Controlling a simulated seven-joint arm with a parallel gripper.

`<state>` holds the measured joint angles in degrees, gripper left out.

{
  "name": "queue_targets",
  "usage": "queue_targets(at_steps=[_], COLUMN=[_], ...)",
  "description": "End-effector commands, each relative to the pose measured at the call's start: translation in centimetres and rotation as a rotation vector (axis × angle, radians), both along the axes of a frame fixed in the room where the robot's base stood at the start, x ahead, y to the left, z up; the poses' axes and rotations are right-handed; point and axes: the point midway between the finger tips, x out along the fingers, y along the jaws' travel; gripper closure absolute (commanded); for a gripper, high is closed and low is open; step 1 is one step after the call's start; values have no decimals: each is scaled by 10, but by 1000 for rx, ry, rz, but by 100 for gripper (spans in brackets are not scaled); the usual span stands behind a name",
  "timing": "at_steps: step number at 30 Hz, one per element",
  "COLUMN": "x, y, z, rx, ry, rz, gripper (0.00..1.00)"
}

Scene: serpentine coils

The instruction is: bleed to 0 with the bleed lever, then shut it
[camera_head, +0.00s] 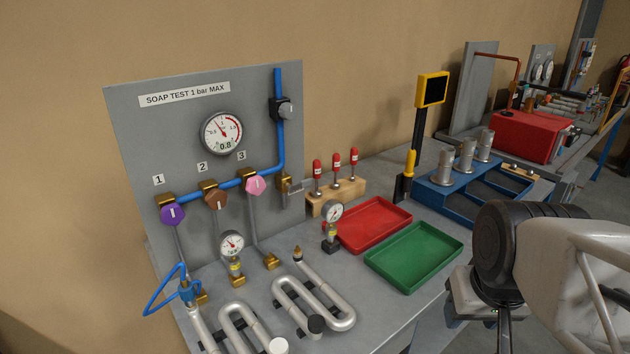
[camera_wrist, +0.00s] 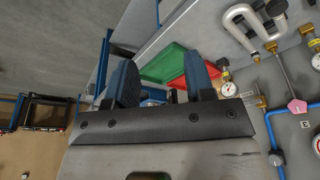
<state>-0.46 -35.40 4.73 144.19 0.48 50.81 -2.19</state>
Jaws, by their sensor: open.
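The bleed lever (camera_head: 297,186) is a small grey handle on a brass valve (camera_head: 284,188) at the lower right of the grey panel (camera_head: 140,115). Its exact angle is hard to tell. The round panel gauge (camera_head: 223,133) has a digital readout that looks like 0.8. My gripper (camera_wrist: 161,80) shows in the wrist view with its two blue fingers apart and nothing between them. It is away from the panel, and the brass valve (camera_wrist: 262,101) appears to its right in that view.
Purple (camera_head: 173,215), brown (camera_head: 215,196) and pink (camera_head: 256,184) knobs sit below the blue pipe. A small gauge (camera_head: 332,212), a red tray (camera_head: 375,224), a green tray (camera_head: 414,257) and a rack (camera_head: 335,196) of red-handled tools stand near the lever. Silver coils (camera_head: 315,300) lie in front.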

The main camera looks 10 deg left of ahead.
Motion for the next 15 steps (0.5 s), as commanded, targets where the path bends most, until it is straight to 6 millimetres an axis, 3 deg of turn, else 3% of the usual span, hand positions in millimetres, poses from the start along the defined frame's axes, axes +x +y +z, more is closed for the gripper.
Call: queue_targets(at_steps=[5, 15], x=[44, 163], y=[21, 90], z=[0, -2], rx=[2, -81], ry=[-99, -423], rz=[145, 514], gripper=[51, 51])
